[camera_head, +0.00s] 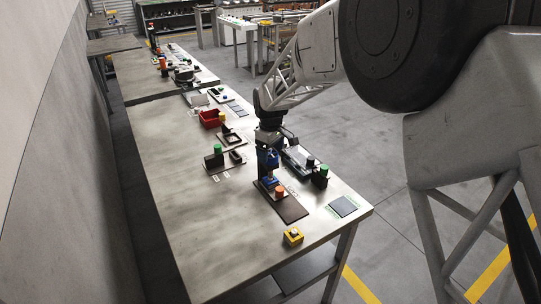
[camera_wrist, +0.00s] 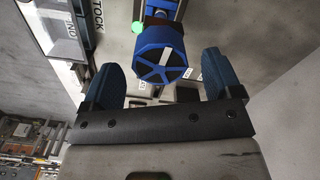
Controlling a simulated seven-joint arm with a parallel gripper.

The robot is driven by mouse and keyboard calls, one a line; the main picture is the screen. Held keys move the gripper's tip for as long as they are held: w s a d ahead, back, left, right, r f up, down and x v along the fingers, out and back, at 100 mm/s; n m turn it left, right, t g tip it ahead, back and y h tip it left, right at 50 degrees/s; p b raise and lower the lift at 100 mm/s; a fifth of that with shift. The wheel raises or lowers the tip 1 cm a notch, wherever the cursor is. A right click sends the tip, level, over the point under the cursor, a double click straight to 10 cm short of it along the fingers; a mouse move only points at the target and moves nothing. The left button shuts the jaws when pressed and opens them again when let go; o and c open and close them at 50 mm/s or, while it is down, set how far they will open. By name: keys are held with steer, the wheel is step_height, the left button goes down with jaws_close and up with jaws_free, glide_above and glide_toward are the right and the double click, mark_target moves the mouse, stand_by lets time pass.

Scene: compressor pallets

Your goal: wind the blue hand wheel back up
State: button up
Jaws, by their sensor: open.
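The blue hand wheel (camera_wrist: 160,60) shows in the wrist view as a round blue knob with dark segments and a pale bar across its face. It sits between and beyond the two fingers of my gripper (camera_wrist: 158,78), with a visible gap on each side. My gripper is open and does not visibly touch the wheel. In the head view my gripper (camera_head: 268,170) is over the brown pallet (camera_head: 290,209) near the front of the bench. The blue press frame (camera_head: 272,158) stands there, partly hidden by my gripper and wrist.
An orange-topped part (camera_head: 279,191) is on the brown pallet. A yellow button box (camera_head: 293,236) and a dark pad (camera_head: 343,206) lie near the bench's front edge. A green-capped part (camera_head: 217,150) and a red bin (camera_head: 211,118) stand to the left. The bench's left side (camera_head: 175,190) is clear.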

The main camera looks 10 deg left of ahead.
steer(key=shift+f, duration=1.05)
steer(key=c, duration=0.9)
